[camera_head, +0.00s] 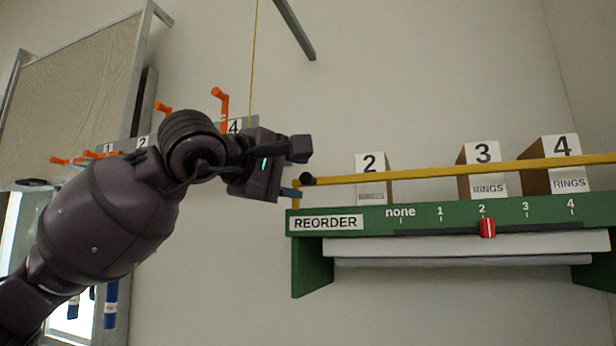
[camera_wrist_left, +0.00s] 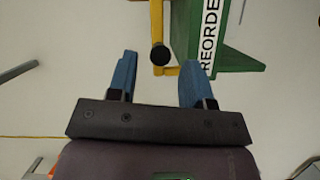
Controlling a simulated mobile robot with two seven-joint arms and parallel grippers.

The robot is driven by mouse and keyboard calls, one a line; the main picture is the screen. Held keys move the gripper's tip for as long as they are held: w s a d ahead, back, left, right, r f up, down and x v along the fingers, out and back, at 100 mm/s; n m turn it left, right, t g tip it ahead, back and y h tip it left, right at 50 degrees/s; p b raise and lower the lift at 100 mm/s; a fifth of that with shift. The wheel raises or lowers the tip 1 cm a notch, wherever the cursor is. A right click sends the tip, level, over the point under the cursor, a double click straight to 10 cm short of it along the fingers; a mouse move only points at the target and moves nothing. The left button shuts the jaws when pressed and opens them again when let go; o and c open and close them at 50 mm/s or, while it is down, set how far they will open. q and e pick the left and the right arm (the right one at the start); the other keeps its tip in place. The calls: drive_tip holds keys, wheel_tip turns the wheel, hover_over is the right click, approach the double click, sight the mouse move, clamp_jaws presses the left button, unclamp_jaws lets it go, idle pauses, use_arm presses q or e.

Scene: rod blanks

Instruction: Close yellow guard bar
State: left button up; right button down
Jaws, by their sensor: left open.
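The yellow guard bar (camera_head: 440,171) runs across the front of the numbered boxes above the green shelf (camera_head: 420,215). A dark round knob (camera_head: 307,179) sits at its left end, near a short yellow bracket (camera_head: 296,196) on the shelf. My left gripper (camera_head: 299,172) is at this left end, open and empty. In the left wrist view, the bar (camera_wrist_left: 156,22) comes down from the top and its knob (camera_wrist_left: 160,55) shows between the two spread blue fingertips, slightly beyond them. I cannot tell whether a finger touches it. My right gripper is not in view.
Boxes labelled 2 (camera_head: 371,177), 3 (camera_head: 482,170) and 4 (camera_head: 562,166) stand behind the bar. A red slider (camera_head: 487,228) is at mark 2 on the shelf front. Orange hooks (camera_head: 222,105) are on a rail behind my left arm. Space below the gripper looks clear.

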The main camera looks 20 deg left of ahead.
sight(309, 179)
use_arm(q)
drive_tip(key=shift+x, duration=2)
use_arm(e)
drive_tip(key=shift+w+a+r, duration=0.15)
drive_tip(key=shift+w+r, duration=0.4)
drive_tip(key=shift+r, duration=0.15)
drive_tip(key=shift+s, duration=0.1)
use_arm(q)
clamp_jaws()
drive_tip(key=shift+r+p, duration=0.25)
drive_tip(key=shift+p, duration=0.4)
drive_tip(key=shift+w, duration=0.1)
drive_tip(key=shift+f, duration=0.15)
unclamp_jaws()
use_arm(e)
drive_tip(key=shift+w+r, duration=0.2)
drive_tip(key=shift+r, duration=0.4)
